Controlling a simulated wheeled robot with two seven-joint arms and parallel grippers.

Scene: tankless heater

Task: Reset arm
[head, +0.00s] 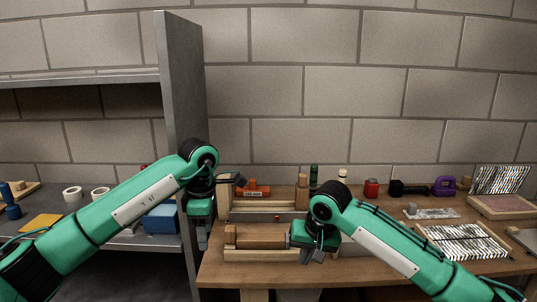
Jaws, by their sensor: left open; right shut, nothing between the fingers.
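My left arm is green and comes in from the left. Its gripper (202,236) points down beside the grey shelf upright, near the left edge of the wooden workbench (350,275). It is open and I see nothing held in it. My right arm comes in from the lower right. Its gripper (314,255) points down at the right end of a wooden fixture holding a brown cylinder (262,238). It is shut and empty. Whether it touches the fixture cannot be told.
A grey shelf unit (183,90) stands at the left, with a blue box (160,220) and white tape rolls (72,193). The bench's front strip is bare.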

